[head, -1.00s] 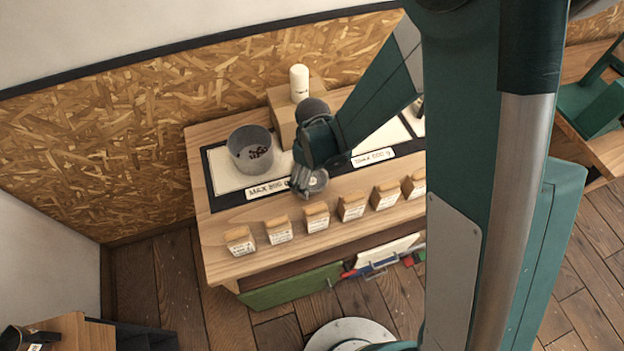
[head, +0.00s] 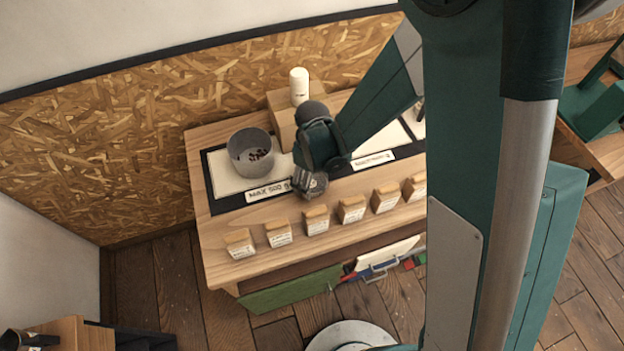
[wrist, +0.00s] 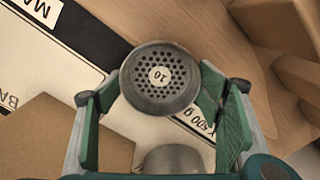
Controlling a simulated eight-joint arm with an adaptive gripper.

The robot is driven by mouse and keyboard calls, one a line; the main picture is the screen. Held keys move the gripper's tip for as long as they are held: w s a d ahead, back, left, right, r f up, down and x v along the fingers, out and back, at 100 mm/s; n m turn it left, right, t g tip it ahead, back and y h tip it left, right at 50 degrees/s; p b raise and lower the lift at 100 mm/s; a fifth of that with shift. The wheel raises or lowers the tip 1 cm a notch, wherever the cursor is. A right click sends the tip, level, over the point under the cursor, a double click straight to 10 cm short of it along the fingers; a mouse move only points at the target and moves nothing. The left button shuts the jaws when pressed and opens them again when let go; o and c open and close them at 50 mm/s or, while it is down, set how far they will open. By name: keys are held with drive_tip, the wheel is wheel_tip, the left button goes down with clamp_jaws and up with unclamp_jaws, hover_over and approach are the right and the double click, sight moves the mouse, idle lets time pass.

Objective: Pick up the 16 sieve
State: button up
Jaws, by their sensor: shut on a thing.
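The 16 sieve (wrist: 160,78) is a small round grey metal cup with a perforated face and a round tag reading 16. In the wrist view its face is turned to the camera. My gripper (wrist: 166,88) is shut on it, with the green finger pads on either side. In the head view my gripper (head: 312,184) is over the front edge of the left scale area of the bench, near its MAX 500 g label (head: 268,191). The sieve is hard to make out there.
A grey bin (head: 251,153) with a few dark beans stands left of my gripper. A cardboard box (head: 281,122) bearing a white canister (head: 299,86) is behind it. Several wooden-topped labelled blocks (head: 279,232) line the bench's front (head: 222,265). A grey dome (wrist: 172,160) shows low in the wrist view.

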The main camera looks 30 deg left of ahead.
sight(312, 184)
drive_tip(key=shift+r, duration=0.15)
wheel_tip(312, 184, up, 10)
drive_tip(key=shift+f, duration=0.2)
idle(0.5)
